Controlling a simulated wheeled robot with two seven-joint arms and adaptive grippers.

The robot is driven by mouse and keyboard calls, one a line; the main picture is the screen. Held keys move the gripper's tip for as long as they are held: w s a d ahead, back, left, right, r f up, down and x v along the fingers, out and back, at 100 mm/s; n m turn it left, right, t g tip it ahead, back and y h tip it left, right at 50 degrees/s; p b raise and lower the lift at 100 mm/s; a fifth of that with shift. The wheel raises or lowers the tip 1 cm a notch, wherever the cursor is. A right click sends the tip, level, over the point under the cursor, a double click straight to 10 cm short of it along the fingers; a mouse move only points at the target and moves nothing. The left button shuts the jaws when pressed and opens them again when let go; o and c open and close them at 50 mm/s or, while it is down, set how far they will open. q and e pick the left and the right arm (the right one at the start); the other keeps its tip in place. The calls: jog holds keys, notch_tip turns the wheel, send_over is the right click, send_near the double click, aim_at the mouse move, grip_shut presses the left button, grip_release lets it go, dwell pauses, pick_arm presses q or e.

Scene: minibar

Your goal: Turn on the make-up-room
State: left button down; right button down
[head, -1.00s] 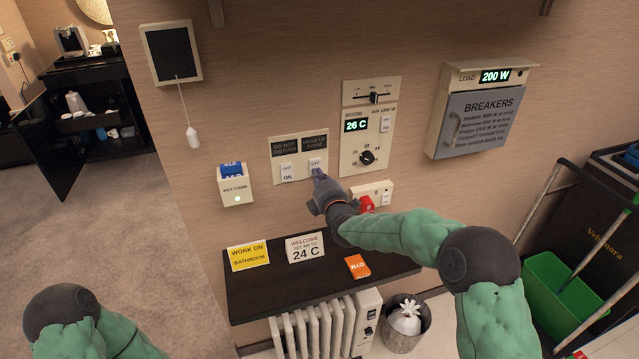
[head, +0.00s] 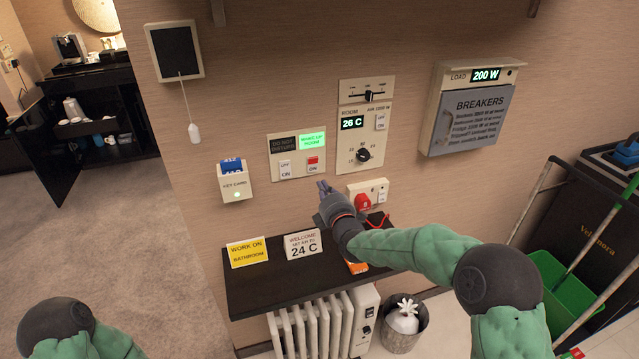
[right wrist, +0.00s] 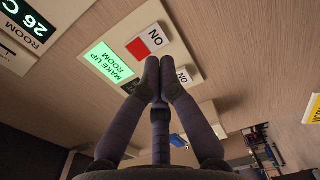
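The make-up-room sign (head: 312,141) on the wall panel glows green; it also shows lit in the right wrist view (right wrist: 110,62). The make-up-room switch (head: 313,164) below it shows red above the word ON, and it also shows in the right wrist view (right wrist: 146,43). The do-not-disturb sign (head: 284,145) is dark, with its switch (head: 286,169) below it. My right gripper (head: 323,187) is just below the panel, apart from the switch. Its fingertips (right wrist: 159,80) are together with nothing between them. My left gripper is out of view.
A thermostat panel (head: 362,137) and a breaker box (head: 472,110) are on the wall to the right. A key card holder (head: 234,182) is to the left. Below, a dark shelf (head: 267,285) holds small signs, above a white radiator (head: 307,328).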

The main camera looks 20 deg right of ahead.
jog(key=s+p, duration=0.1)
jog(key=s, duration=0.6)
jog(key=shift+s+f, duration=0.2)
jog(key=shift+f, duration=0.15)
jog(key=shift+d+f, duration=0.1)
